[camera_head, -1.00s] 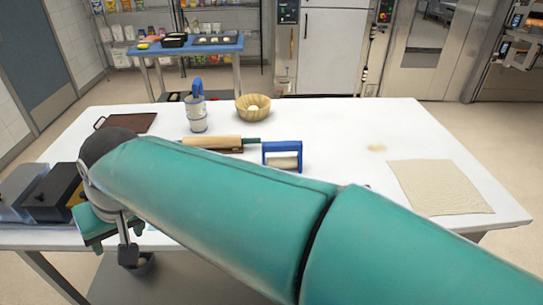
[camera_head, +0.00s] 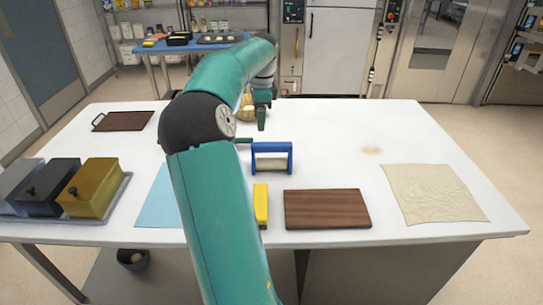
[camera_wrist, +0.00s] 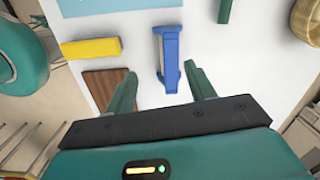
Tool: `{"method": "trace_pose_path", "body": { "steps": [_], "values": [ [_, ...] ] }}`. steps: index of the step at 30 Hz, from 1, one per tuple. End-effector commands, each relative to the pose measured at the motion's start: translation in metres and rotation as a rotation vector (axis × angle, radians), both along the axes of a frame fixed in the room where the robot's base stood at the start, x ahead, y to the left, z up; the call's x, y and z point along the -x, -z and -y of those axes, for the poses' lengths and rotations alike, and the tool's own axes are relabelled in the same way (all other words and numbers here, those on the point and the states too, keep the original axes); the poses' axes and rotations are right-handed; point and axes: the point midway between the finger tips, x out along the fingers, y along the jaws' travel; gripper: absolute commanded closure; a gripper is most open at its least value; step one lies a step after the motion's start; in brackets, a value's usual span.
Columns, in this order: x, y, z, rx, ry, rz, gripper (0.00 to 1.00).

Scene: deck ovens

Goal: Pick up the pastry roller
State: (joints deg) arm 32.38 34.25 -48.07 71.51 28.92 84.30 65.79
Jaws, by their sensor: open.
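The pastry roller, with a blue frame and a pale roller, stands on the white table (camera_head: 400,125), near its middle in the head view (camera_head: 271,148). In the wrist view, the pastry roller (camera_wrist: 172,62) lies between and just beyond my fingertips, seen from above. My gripper (camera_wrist: 162,84) is open and empty there, with one finger on each side of the roller in the picture. In the head view my gripper (camera_head: 262,117) hangs above the table, behind the roller in the picture. The height gap cannot be told.
A yellow block (camera_head: 261,205) and a brown wooden board (camera_head: 328,209) lie in front of the roller. A green handle (camera_head: 243,140) pokes out behind my arm. A wooden bowl (camera_head: 246,103) is partly hidden. Dough (camera_head: 435,193) lies right; boxes (camera_head: 95,188) stand left.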

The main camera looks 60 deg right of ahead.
Motion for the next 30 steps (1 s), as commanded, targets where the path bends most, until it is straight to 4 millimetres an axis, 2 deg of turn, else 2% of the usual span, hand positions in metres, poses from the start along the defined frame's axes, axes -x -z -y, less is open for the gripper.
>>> {"method": "trace_pose_path", "body": {
  "steps": [1, 3, 6, 11, 18, 21, 30],
  "values": [
    [0.006, 0.006, 0.014, 0.001, 0.054, -0.027, 0.45],
    [0.013, 0.010, 0.027, 0.003, 0.110, -0.050, 0.45],
    [0.018, 0.014, 0.036, 0.004, 0.154, -0.068, 0.45],
    [0.020, 0.031, 0.038, 0.002, 0.167, -0.073, 0.45],
    [0.022, 0.078, 0.038, 0.002, 0.166, -0.073, 0.45],
    [0.022, 0.092, 0.039, 0.003, 0.165, -0.072, 0.45],
    [0.024, 0.116, 0.039, 0.003, 0.165, -0.072, 0.45]
  ]
}}
